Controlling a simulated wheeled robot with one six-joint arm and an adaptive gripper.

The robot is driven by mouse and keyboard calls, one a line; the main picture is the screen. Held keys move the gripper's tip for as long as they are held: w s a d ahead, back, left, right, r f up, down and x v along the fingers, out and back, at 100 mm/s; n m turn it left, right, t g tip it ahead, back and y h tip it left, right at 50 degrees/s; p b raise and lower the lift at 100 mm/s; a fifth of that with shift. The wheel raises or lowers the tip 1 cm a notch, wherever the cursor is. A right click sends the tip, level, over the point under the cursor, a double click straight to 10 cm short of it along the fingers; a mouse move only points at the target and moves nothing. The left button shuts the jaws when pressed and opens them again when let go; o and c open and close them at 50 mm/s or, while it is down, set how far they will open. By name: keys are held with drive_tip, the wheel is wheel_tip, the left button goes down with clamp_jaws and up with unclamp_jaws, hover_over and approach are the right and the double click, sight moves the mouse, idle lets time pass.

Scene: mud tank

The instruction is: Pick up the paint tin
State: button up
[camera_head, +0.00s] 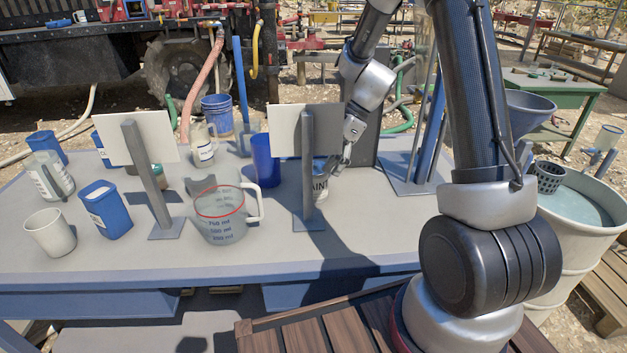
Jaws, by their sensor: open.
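The paint tin (321,187) is a small light-coloured can with dark lettering, of which "AINT" shows. It stands on the grey table (370,245), partly hidden behind the post of a sign. My gripper (338,165) is open at the tin's upper right, with its fingers pointing down close to the rim. I cannot tell whether the fingers touch the tin or straddle it.
The right sign (307,150) stands in front of the tin. A clear measuring jug (222,222) and a blue cup (265,160) are on the left. Another sign (146,165), blue containers (104,208) and a white cup (50,234) stand further left. The front right tabletop is clear.

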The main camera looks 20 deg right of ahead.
sight(321, 166)
drive_tip(key=x, duration=0.5)
drive_tip(key=shift+w+f, duration=0.15)
drive_tip(key=shift+f, duration=0.3)
drive_tip(key=shift+r, duration=0.1)
drive_tip(key=c, duration=1.6)
